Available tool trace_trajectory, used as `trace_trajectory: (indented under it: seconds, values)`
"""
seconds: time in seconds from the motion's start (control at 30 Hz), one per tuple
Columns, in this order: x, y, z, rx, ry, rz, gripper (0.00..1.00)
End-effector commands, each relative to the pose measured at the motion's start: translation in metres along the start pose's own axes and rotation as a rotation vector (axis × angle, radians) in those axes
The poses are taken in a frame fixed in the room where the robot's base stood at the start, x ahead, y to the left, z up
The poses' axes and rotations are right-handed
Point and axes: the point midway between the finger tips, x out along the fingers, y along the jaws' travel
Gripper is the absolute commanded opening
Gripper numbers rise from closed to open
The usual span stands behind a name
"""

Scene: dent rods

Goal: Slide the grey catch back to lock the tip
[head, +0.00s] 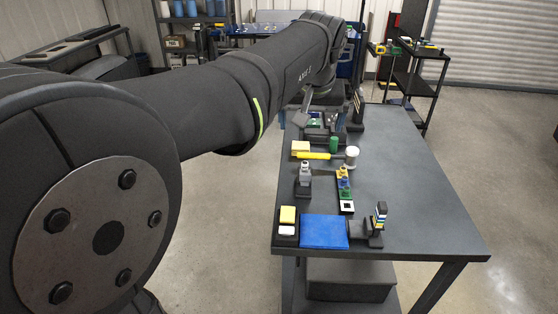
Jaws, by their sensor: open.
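My arm reaches across the upper left to the far end of the dark workbench (420,200). My gripper (303,114) is small and partly hidden beneath the wrist there; it is open. It is over or close to a dark fixture (318,134) at the far left of the bench; I cannot tell whether they touch. The grey catch and the tip are too small or hidden to make out. A grey stepped piece (304,176) stands upright nearer on the left side of the bench.
A yellow-handled mallet (318,156) with a pale head and a green cylinder (333,145) are near the fixture. A row of coloured blocks (344,185), a blue mat (324,232), a yellow block (287,214) and a striped block holder (379,218) are nearer. The bench's right side is clear.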

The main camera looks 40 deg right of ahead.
Motion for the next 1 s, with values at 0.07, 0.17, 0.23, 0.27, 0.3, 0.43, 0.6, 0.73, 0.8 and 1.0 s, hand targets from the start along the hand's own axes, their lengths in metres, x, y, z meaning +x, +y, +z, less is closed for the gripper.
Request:
trace_trajectory:
  seconds: [0.07,0.17,0.23,0.27,0.3,0.43,0.6,0.73,0.8,1.0]
  values:
    - [-0.003,0.000,0.000,0.000,0.000,0.000,1.00]
    - [-0.004,0.000,0.000,0.000,0.000,0.000,1.00]
    - [-0.003,0.000,0.000,0.000,0.000,0.000,1.00]
    - [-0.003,0.000,0.000,0.000,0.000,0.000,1.00]
    - [-0.003,0.000,0.000,0.000,0.000,0.000,0.98]
    - [0.024,0.000,0.004,0.000,-0.011,-0.003,0.72]
    - [0.056,0.000,0.009,-0.001,-0.010,-0.001,0.53]
    - [0.067,0.000,0.009,-0.001,-0.010,-0.001,0.53]
    - [0.078,0.000,0.009,-0.001,-0.012,-0.002,0.53]
    - [0.121,0.000,0.009,0.000,-0.013,-0.002,0.53]
